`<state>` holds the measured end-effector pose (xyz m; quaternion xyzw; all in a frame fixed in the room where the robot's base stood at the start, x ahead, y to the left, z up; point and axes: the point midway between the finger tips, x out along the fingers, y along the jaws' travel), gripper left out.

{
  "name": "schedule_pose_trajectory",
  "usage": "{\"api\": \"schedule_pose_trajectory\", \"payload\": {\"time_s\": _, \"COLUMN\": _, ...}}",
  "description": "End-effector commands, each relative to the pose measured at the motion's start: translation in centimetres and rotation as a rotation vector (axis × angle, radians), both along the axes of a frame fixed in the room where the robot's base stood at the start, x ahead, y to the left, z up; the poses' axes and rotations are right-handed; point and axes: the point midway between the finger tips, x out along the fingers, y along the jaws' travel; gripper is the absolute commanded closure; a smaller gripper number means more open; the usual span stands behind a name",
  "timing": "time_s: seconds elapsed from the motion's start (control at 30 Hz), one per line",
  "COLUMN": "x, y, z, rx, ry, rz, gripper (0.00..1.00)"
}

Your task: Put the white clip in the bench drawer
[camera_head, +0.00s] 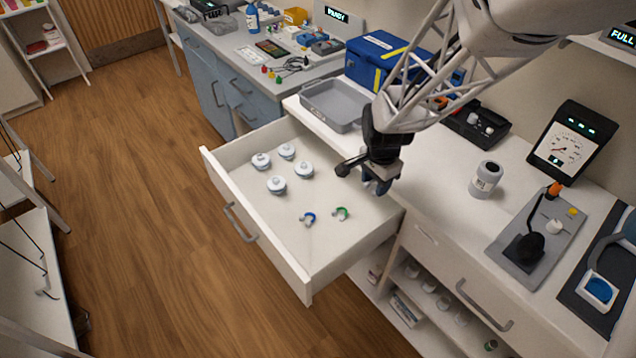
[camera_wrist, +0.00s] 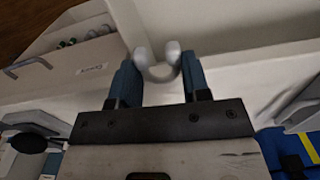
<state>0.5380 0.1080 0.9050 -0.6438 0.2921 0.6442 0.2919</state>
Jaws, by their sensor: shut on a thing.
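My gripper (camera_head: 378,188) hangs over the back right part of the open bench drawer (camera_head: 252,262). In the wrist view its two blue-grey fingers (camera_wrist: 160,82) are shut on the white clip (camera_wrist: 158,70), a pale U-shaped piece whose ends point away from the gripper. I cannot make out the clip in the head view. The drawer is pulled out and holds several white lidded knobs or jars (camera_head: 276,185), a blue clip (camera_head: 308,218) and a green clip (camera_head: 341,213).
A grey tray (camera_head: 330,108) and a blue case (camera_head: 385,55) stand on the bench behind the drawer. The drawer's front middle floor is bare.

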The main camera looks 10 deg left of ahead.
Motion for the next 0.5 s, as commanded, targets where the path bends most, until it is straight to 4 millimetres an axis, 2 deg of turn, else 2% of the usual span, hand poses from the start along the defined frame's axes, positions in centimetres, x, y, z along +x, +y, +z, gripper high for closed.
{"api": "schedule_pose_trajectory", "payload": {"time_s": 0.2, "x": -1.2, "y": 3.7, "z": -3.0, "rx": -0.001, "ry": 0.003, "rz": 0.148, "gripper": 0.79}}
{"api": "schedule_pose_trajectory", "payload": {"time_s": 0.5, "x": -3.2, "y": 8.3, "z": -6.7, "rx": 0.000, "ry": 0.002, "rz": 0.344, "gripper": 0.79}}
